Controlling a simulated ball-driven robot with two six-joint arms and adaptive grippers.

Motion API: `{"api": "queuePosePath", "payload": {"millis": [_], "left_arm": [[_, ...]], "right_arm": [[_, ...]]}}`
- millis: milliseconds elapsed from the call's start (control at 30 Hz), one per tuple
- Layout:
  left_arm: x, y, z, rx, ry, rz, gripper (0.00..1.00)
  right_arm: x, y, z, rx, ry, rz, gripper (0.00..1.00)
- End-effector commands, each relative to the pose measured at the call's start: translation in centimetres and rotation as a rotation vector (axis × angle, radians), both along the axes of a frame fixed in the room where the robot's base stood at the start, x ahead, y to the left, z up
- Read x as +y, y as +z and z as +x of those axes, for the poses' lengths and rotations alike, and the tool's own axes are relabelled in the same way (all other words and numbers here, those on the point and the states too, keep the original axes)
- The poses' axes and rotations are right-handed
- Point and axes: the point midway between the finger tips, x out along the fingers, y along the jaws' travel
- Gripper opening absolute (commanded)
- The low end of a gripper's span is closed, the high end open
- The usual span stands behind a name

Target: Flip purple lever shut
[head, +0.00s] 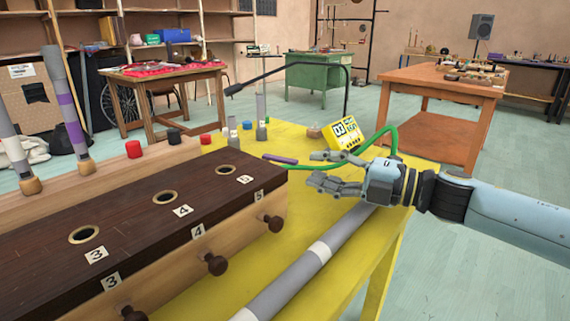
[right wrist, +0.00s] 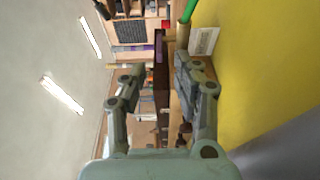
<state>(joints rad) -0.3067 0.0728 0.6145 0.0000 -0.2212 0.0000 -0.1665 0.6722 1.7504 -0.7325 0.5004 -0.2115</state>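The purple lever (head: 280,160) is a short, slim bar beyond the far right end of the dark-topped wooden box. It lies close ahead of my right gripper (head: 312,168), with a visible gap to the fingertips. My right gripper is open and empty above the yellow table, its fingers pointing left. In the right wrist view, a thin purple strip (right wrist: 158,45), probably the lever, shows between the spread fingers (right wrist: 158,72). How the lever is mounted is too small to tell. My left gripper is not in view.
The wooden box (head: 180,235) has numbered holes and knobs. A grey tube (head: 322,250) lies on the yellow table (head: 285,225) below my right gripper. A green hose (head: 388,133) arches behind the gripper, near a yellow device (head: 346,134).

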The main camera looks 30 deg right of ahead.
Motion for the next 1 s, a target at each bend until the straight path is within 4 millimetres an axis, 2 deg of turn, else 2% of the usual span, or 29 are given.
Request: {"api": "queuePosePath", "payload": {"millis": [200,400,767,833,1000], "left_arm": [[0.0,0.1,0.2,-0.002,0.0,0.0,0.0],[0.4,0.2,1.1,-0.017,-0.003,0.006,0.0],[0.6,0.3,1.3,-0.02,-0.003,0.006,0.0],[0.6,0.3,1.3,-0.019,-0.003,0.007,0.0],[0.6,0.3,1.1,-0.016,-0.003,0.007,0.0]], "right_arm": [[2.2,0.3,3.2,-0.004,-0.003,0.005,0.31],[3.6,0.2,5.3,0.0,-0.002,0.005,0.31],[4.1,0.0,5.9,0.002,0.0,0.001,0.31],[4.1,0.0,5.9,0.002,0.0,0.001,0.26],[4.1,0.1,5.9,0.002,0.0,0.001,0.03]]}}
